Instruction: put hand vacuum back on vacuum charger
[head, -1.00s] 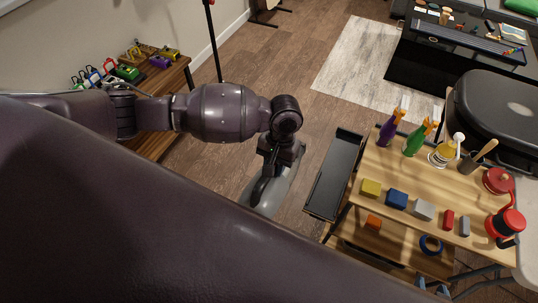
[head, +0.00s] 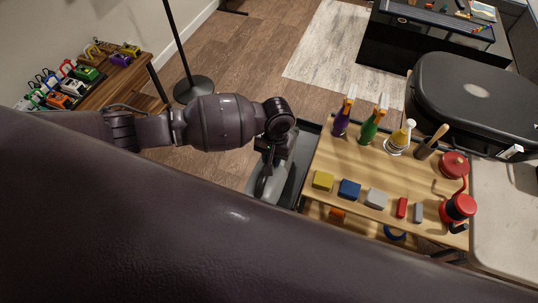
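My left gripper (head: 272,160) points down just left of the wooden workbench cart. Below it is a light grey body with a dark curved handle, which looks like the hand vacuum (head: 268,190). The gripper appears shut on its handle, though the fingers are small and partly hidden by my wrist. The hand vacuum hangs in front of the dark side tray of the cart, and I cannot tell whether they touch. I cannot make out a vacuum charger in this view. My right gripper is not in view.
The cart top (head: 345,205) carries several bottles, coloured blocks and a red grinder (head: 460,207). A dark side tray (head: 303,165) sits at its left edge. A black case (head: 475,100) lies behind right. A pedal table (head: 110,90) and lamp stand (head: 193,89) are left. Floor between is clear.

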